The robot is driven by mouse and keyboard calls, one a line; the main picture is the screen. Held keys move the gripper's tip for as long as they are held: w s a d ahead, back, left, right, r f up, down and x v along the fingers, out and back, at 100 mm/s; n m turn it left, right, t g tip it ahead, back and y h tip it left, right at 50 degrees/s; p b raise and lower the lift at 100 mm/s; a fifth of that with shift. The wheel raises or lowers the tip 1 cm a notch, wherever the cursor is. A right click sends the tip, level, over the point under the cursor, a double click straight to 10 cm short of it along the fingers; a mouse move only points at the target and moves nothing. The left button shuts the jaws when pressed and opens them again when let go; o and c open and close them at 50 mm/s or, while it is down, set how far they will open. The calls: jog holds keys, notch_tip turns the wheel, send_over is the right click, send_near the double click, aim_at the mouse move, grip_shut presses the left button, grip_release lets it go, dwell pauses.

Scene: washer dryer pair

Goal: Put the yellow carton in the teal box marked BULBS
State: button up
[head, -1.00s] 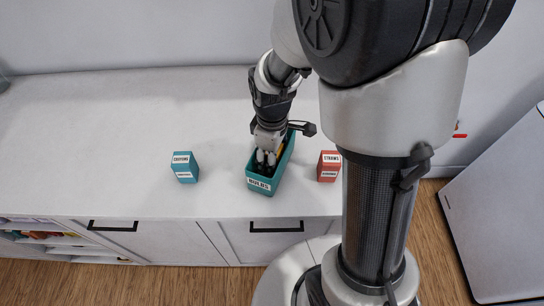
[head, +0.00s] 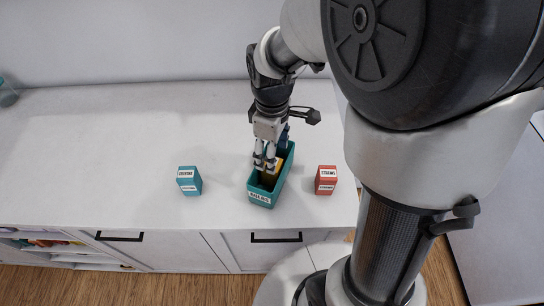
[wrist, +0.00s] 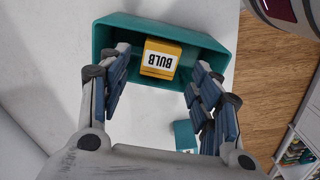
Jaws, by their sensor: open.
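The yellow carton (wrist: 160,58), labelled BULB, sits inside the teal box marked BULBS (head: 259,197) on the white counter. In the wrist view the box's rim (wrist: 208,42) surrounds it. My gripper (head: 265,160) is above the box; in the wrist view (wrist: 163,95) its fingers are spread apart and empty, with the carton beyond and between them, apart from both. In the head view the carton (head: 277,168) is partly hidden by the fingers.
A blue carton (head: 189,181) stands left of the box and a red STRAWS carton (head: 326,180) stands to the right. The white counter (head: 100,150) is clear to the left. Drawers with black handles (head: 276,238) are below its front edge.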

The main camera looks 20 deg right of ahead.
notch_tip(320, 180, up, 2)
jog(key=shift+r, duration=0.1)
jog(key=s+r+m+t, duration=0.4)
jog(key=s+r+m, duration=0.5)
jog(key=s+r, duration=0.3)
jog(key=s, duration=0.3)
jog(key=shift+m+t, duration=0.3)
jog(key=shift+m, duration=0.1)
